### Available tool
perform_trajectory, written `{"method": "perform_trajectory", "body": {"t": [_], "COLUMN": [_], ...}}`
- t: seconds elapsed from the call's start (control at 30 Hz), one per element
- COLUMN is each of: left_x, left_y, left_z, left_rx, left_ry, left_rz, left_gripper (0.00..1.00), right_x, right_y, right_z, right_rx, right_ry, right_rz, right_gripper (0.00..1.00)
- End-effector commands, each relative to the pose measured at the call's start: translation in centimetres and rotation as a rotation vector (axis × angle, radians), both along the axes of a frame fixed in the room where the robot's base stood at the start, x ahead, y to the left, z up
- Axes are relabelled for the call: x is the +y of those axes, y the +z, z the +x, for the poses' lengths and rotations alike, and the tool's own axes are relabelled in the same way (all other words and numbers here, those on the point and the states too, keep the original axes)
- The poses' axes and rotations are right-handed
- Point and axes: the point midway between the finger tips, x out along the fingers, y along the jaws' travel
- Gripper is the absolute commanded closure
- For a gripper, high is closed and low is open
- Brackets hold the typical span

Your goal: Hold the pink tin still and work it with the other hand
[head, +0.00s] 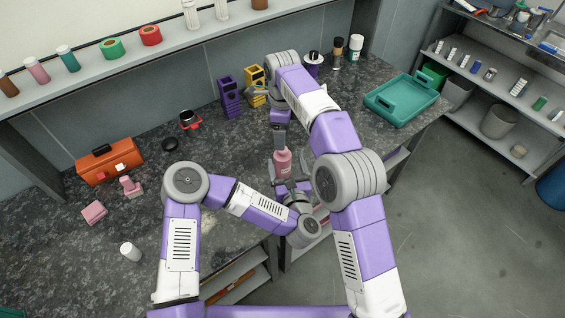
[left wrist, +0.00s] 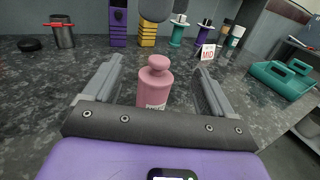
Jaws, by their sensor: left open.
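The pink tin (head: 283,162) stands upright near the front edge of the dark counter, below my right gripper (head: 280,140). In the left wrist view the tin (left wrist: 154,90) has a round knob on top and a pale label. My left gripper (head: 291,187) is open at its near side; its fingers (left wrist: 160,85) flank the tin with gaps on both sides. My right fingertips are too small to read.
An orange toolbox (head: 109,163), pink pieces (head: 94,212) and a white cylinder (head: 131,251) stand at left. Purple (head: 230,97) and yellow (head: 255,82) racks stand behind; a teal tray (head: 402,98) lies at right. Clear counter shows at left centre.

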Motion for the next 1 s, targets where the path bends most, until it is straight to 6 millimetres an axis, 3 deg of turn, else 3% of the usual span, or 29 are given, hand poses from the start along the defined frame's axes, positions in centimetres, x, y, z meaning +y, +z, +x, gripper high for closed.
{"method": "perform_trajectory", "body": {"t": [0.03, 0.27, 0.63, 0.8, 1.0], "left_x": [0.0, 0.0, 0.0, 0.8, 1.3], "left_y": [-0.7, -2.3, -9.2, -8.7, -8.7], "left_z": [0.0, 0.0, 0.1, 3.7, 6.4], "left_rx": [-0.001, 0.001, 0.001, -0.005, -0.003], "left_ry": [0.001, 0.001, 0.001, 0.004, 0.003], "left_rz": [-0.001, 0.0, 0.003, 0.002, 0.002], "left_gripper": [0.15, 0.15, 0.15, 0.15, 0.15], "right_x": [0.0, -0.1, -0.1, -0.1, -0.1], "right_y": [-0.8, -0.8, -0.8, -0.9, -0.9], "right_z": [0.0, 0.0, 0.0, 0.0, 0.0], "right_rx": [0.001, 0.0, 0.001, 0.001, 0.001], "right_ry": [-0.001, -0.001, -0.001, -0.001, -0.001], "right_rz": [-0.001, -0.001, -0.001, -0.001, -0.001], "right_gripper": [0.19, 0.19, 0.19, 0.19, 0.19]}}
